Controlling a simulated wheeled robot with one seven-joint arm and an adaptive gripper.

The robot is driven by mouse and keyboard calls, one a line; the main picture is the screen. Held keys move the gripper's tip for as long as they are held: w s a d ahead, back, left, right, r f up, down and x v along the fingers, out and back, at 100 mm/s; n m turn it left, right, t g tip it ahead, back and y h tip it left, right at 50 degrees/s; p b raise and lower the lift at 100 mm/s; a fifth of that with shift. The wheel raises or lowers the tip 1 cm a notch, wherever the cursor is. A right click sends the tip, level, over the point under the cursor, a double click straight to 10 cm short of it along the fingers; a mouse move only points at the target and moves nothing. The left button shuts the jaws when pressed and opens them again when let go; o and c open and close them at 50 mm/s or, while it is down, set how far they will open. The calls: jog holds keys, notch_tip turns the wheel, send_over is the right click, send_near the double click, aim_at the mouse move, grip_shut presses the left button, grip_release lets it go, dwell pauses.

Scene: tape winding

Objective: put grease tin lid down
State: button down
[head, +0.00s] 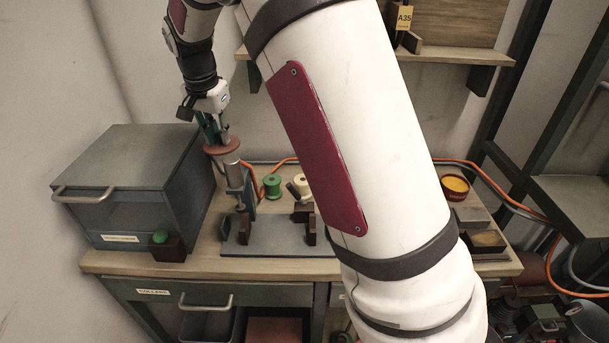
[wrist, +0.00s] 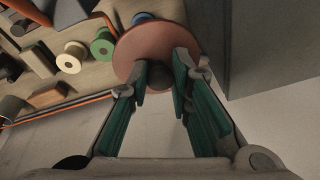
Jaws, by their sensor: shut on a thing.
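The grease tin lid is a flat reddish-brown disc (head: 214,150) with a dark knob; it also shows in the wrist view (wrist: 150,42). My gripper (head: 222,137) points down with its green fingers closed on the knob, which shows between the fingertips in the wrist view (wrist: 166,76). The disc looks roughly level, close over a grey metal cylinder on the bench; I cannot tell whether they touch. An open round tin with yellow content (head: 455,186) stands at the right of the bench, apparently the grease tin.
A grey cabinet (head: 125,160) stands just left of the lid. A green spool (head: 272,186) and a cream spool (head: 303,182) are to its right. A fixture plate (head: 270,238) lies in front. My white arm covers the middle of the bench (head: 200,262).

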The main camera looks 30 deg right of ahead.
aim_at(222, 145)
jog(key=x, duration=0.3)
jog(key=s+b+x, duration=0.1)
jog(key=shift+w+a+f, duration=0.1)
jog(key=shift+a+f, duration=0.1)
jog(key=shift+f, duration=0.15)
jog(key=shift+d+f, duration=0.2)
jog(key=shift+d, duration=0.05)
jog(key=s+d+f+h+p, duration=0.2)
jog(key=d+h, duration=0.1)
jog(key=d, duration=1.7)
jog(key=x, duration=0.3)
jog(key=s+x, duration=0.1)
jog(key=x, duration=0.3)
jog(key=shift+s+f, duration=0.2)
jog(key=shift+f, duration=0.15)
jog(key=f, duration=0.1)
jog(key=d+f, duration=0.1)
jog(key=f, duration=0.1)
jog(key=shift+s+d+f, duration=0.1)
jog(key=shift+f, duration=0.2)
jog(key=shift+d+r+y, duration=0.15)
jog(key=shift+r+y, duration=0.15)
jog(key=shift+y+p, duration=0.6)
jog(key=shift+y, duration=0.5)
jog(key=shift+f, duration=0.8)
jog(key=c, duration=1.5)
grip_release()
jog(key=shift+o, duration=0.2)
